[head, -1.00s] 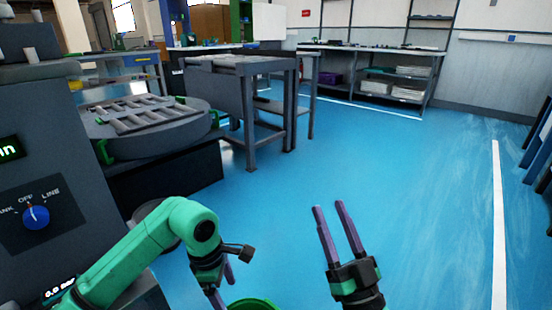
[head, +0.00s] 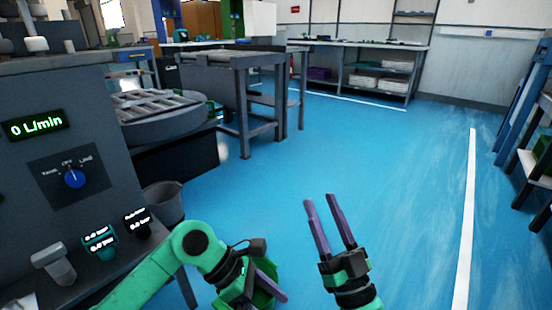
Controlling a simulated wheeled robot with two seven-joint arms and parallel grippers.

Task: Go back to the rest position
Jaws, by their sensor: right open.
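My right gripper (head: 319,200) is at the lower middle of the head view. Its two purple fingers point up and stand apart, with blue floor between them and nothing held. My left gripper (head: 276,290) is to its left, at the end of the green arm.
A grey test panel (head: 55,105) with a blue knob (head: 75,179) and a "0 L/min" display (head: 35,124) stands close at left. A grey bucket (head: 163,203) is beside it. A grey table (head: 240,58) stands beyond. Blue floor (head: 390,180) ahead is clear. A rack (head: 525,165) is at right.

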